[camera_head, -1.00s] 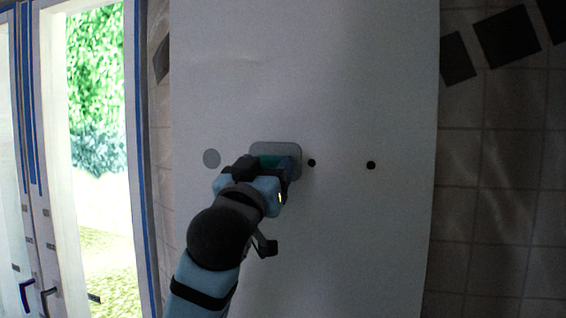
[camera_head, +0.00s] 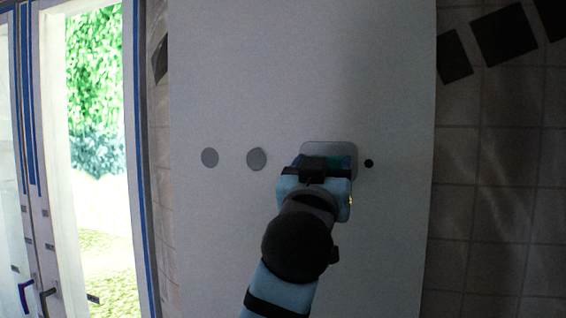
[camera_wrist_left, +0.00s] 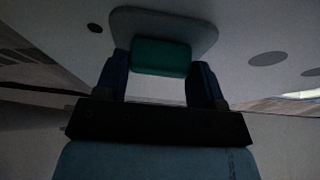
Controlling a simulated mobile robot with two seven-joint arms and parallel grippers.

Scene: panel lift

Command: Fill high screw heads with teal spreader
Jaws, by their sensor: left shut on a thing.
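My left gripper (camera_head: 326,163) is shut on the teal handle of the spreader (camera_wrist_left: 162,57), which also shows in the head view by its grey plate (camera_head: 330,147). The plate lies at or very near the white panel (camera_head: 300,80); I cannot tell if it touches. Two grey filled spots, one at far left (camera_head: 210,158) and one beside it (camera_head: 257,159), show left of the spreader. One dark screw head (camera_head: 369,163) shows to its right. The spreader hides the spot between. My right gripper is not in view.
A bright glazed door or window (camera_head: 95,150) with blue edges stands left of the panel. A tiled wall (camera_head: 490,200) with dark tiles lies to the right. The panel above the spreader is clear.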

